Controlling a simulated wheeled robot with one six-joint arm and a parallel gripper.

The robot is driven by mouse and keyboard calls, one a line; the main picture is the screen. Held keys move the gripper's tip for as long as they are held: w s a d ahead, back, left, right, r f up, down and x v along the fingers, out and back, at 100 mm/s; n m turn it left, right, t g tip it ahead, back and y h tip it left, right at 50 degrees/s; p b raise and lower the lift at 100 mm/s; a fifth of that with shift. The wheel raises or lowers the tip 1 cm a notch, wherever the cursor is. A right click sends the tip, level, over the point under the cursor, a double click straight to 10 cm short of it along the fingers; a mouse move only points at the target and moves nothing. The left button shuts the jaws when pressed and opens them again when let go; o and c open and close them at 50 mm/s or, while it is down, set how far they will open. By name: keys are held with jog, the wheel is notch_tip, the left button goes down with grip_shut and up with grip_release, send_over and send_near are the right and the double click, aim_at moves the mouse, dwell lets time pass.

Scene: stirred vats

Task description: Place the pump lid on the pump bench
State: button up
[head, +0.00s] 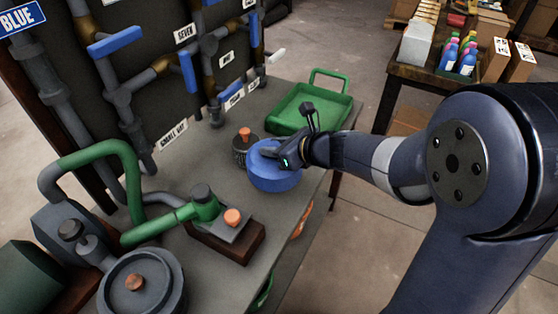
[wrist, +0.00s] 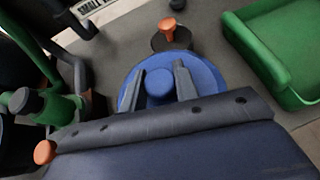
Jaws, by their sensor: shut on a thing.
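A blue round lid with a central knob (head: 275,180) is at the middle of the grey bench (head: 205,165), near its right edge. It also shows in the wrist view (wrist: 205,78). My gripper (head: 277,158) comes in from the right and is shut on the lid's knob, one finger on each side in the wrist view (wrist: 162,84). The lid looks level and close to the bench top. I cannot tell whether it touches the top or sits on something, as its underside is hidden.
A small dark jar with an orange knob (head: 245,136) stands just behind the lid. A green tray (head: 310,105) lies at the back right. Green pump piping (head: 200,208) and a grey round vessel (head: 143,285) fill the front left. A pipe board (head: 150,65) rises behind.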

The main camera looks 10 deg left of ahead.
jog(key=shift+f+b, duration=1)
jog(key=shift+f, duration=1.6)
jog(key=shift+f, duration=0.2)
jog(key=o, duration=1)
jog(key=shift+o, duration=0.2)
jog(key=shift+r, duration=0.1)
jog(key=shift+r, duration=0.2)
jog(key=p+v, duration=0.2)
jog(key=v, duration=1)
jog(key=shift+p, duration=0.4)
jog(key=shift+f, duration=0.1)
